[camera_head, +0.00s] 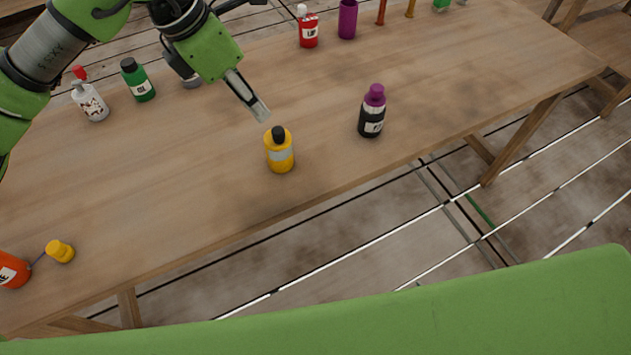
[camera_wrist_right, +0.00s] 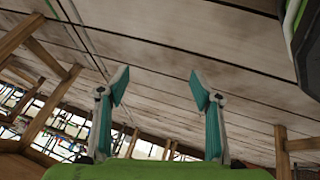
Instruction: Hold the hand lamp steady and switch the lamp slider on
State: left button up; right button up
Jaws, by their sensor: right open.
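I cannot make out a hand lamp or a lamp slider in either view. My left gripper (camera_head: 258,106) reaches in from the upper left in the head view, its fingers pointing down over the wooden table (camera_head: 190,215). Its fingers overlap from this side, so I cannot tell whether they are apart. A yellow bottle (camera_head: 280,155) with a black cap stands just below its fingertips, with a small gap showing. My right gripper (camera_wrist_right: 157,88) shows in the right wrist view with its two teal-faced fingers wide apart and nothing between them. It is not in the head view.
A black bottle with a purple cap (camera_head: 372,112) stands right of the yellow one. Green (camera_head: 138,82), white (camera_head: 90,101) and red (camera_head: 308,30) bottles and a purple cup (camera_head: 347,19) line the back.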

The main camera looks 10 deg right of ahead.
jog(key=w+d+r+n+t+h, duration=0.15)
jog(key=w+d+r+t, duration=0.25)
jog(key=w+d+r, duration=0.45)
jog(key=w+d+r+n+t+h, duration=0.1)
jog(key=w+d+r+n+t, duration=0.3)
jog(key=w+r, duration=0.75)
jog(key=w+d+r+n+t+y, duration=0.1)
jog(key=w+r+n+t, duration=0.15)
jog(key=r, duration=0.95)
jog(key=w+d+r+n+t+y, duration=0.1)
jog(key=r+n+t, duration=0.15)
jog(key=r, duration=1.05)
jog(key=s+a+r+n+y, duration=0.1)
jog(key=a+r+n+y, duration=0.3)
jog(key=a, duration=0.5)
jog(key=s+a+r+n+y, duration=0.25)
jog(key=a+r+y, duration=0.35)
jog(key=a, duration=0.3)
jog(key=m+g, duration=0.4)
jog(key=m, duration=1.2)
send_near(286, 154)
jog(key=x, duration=1.3)
